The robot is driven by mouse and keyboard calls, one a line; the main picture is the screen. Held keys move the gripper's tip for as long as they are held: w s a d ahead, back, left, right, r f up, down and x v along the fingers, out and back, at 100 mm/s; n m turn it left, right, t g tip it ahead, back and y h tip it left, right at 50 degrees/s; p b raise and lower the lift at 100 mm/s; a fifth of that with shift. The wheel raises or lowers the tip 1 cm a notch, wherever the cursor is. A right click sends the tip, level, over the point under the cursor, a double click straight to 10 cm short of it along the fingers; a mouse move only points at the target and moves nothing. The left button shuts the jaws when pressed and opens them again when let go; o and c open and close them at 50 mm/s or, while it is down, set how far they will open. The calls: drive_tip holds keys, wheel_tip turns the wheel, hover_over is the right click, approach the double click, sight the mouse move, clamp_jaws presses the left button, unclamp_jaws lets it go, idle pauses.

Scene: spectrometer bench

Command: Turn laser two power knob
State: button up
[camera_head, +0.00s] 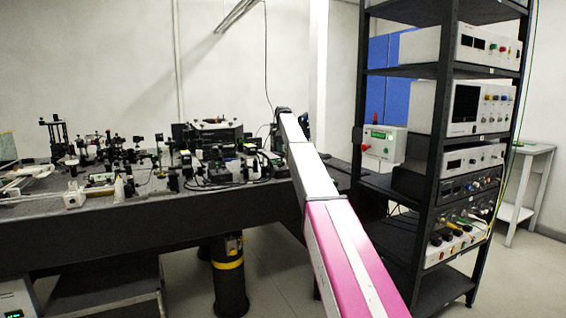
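I cannot tell which knob is the laser two power knob. A small white control box (385,143) with a green display hangs at the left side of the black rack (447,75), with red parts at its left edge. Knobs and buttons too small to read show on the rack's instruments, including a white unit with a dark screen (464,104). My pink and white arm (335,225) reaches up from the bottom toward the optical bench, left of the rack. My gripper cannot be made out; the arm's dark far end hides what lies beyond it.
Lower rack shelves hold black units and a white box with cables (455,245). A small grey table (528,150) stands right. Some floor is clear.

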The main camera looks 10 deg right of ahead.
sight(283, 164)
wheel_tip(283, 164, down, 7)
drive_tip(key=shift+f, duration=0.1)
clamp_jaws()
